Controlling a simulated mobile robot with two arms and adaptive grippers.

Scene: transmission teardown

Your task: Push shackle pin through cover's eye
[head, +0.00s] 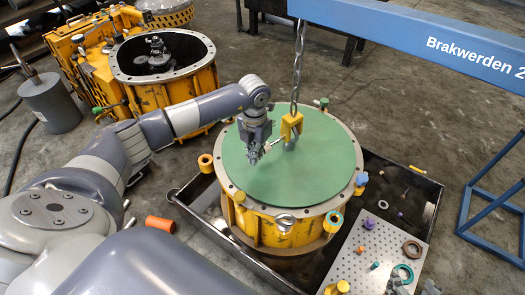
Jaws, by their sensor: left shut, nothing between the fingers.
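The cover is a round green plate (312,170) on top of a yellow housing (270,230). A grey shackle (291,142) hangs under a yellow hook block (291,124) at the cover's middle. The cover's eye is too small to make out at the shackle. A short, light pin-like piece (272,145) lies between the shackle and my left gripper. My left gripper (256,157) is shut and empty, just left of the shackle and low over the green plate. Whether its fingertips touch the pin I cannot tell. My right gripper is not in view.
A chain (298,65) runs up from the hook block to a blue crane beam (440,45). The housing stands in a dark tray (400,180) beside a perforated plate (365,250) with small parts. An open yellow housing (165,85) stands at the back left.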

